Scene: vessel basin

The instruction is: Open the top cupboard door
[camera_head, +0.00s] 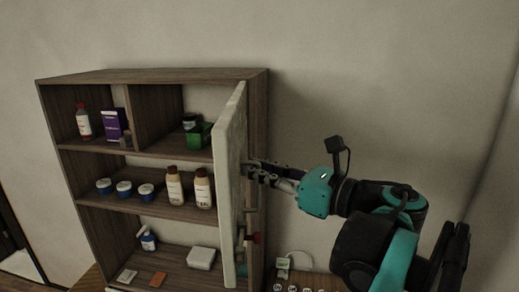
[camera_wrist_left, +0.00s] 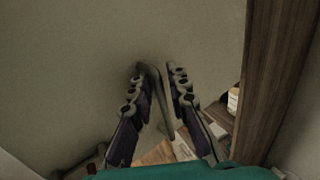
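The cupboard door (camera_head: 230,190) is a pale panel swung out from the wooden cupboard (camera_head: 160,76), seen nearly edge-on in the head view. The shelves behind it are exposed. My left gripper (camera_head: 252,171) is at the door's right-hand face, its arm showing at the picture's right. In the left wrist view, its dark fingers (camera_wrist_left: 157,78) converge around a thin grey bar, apparently the door handle (camera_wrist_left: 158,100). They look closed on it, though the exact contact is hard to see. My right gripper is not in view.
Bottles (camera_head: 174,186), blue-labelled jars (camera_head: 124,188), a purple box (camera_head: 113,124) and a green item (camera_head: 194,132) stand on the shelves. A white box (camera_head: 201,258) lies lower down. The wall right of the cupboard is bare.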

